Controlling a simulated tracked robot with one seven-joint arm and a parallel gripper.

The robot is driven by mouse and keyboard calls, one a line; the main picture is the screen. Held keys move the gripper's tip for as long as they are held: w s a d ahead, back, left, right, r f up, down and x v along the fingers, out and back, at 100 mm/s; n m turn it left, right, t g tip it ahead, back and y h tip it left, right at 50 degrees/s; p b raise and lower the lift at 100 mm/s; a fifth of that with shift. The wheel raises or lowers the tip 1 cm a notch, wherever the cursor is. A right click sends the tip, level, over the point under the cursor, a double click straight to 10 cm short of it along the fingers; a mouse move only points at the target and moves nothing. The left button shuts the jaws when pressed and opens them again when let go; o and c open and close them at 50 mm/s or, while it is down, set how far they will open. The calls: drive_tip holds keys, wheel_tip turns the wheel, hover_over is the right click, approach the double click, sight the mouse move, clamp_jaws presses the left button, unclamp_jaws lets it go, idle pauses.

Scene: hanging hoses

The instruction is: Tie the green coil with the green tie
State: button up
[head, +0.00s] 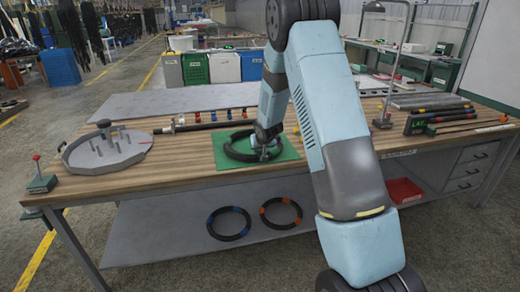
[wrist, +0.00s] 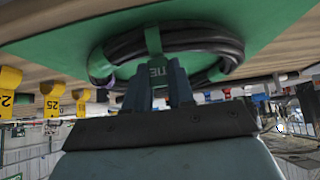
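The black hose coil (head: 229,147) lies flat on a green mat (head: 284,165) on the workbench. In the wrist view the coil (wrist: 211,39) fills the upper middle, on the green mat (wrist: 270,18). A green tie (wrist: 153,42) crosses the coil's hose there, in line with the gap between my fingers. My gripper (head: 266,152) is low at the coil's right side. In the wrist view its two dark blue fingers (wrist: 159,72) stand a little apart, with lettered green between them. I cannot tell whether they press on the tie or whether the tie is fastened.
A grey peg fixture (head: 104,150) stands at the left, near a small red-knobbed block (head: 41,181). Coloured tags and a dark bar lie behind the mat. Pipes and labelled blocks (head: 421,122) occupy the right side. Two banded coils (head: 228,223) are on the lower shelf.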

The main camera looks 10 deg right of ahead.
drive_tip(key=shift+o, duration=0.5)
drive_tip(key=shift+s+f, duration=0.5)
drive_tip(key=shift+s, duration=0.05)
drive_tip(key=shift+o, duration=0.4)
drive_tip(key=w+r+v, duration=0.1)
drive_tip(key=v, duration=1.3)
drive_tip(key=s+d+r+g, duration=0.1)
drive_tip(key=s+r, duration=0.8)
drive_tip(key=s, duration=0.4)
drive_tip(key=s+r, duration=1)
drive_tip(key=s, duration=0.4)
drive_tip(key=s+g, duration=0.1)
drive_tip(key=s, duration=1.1)
drive_tip(key=shift+s+a+r, duration=0.25)
drive_tip(key=shift+s+a, duration=0.05)
drive_tip(key=shift+a, duration=0.15)
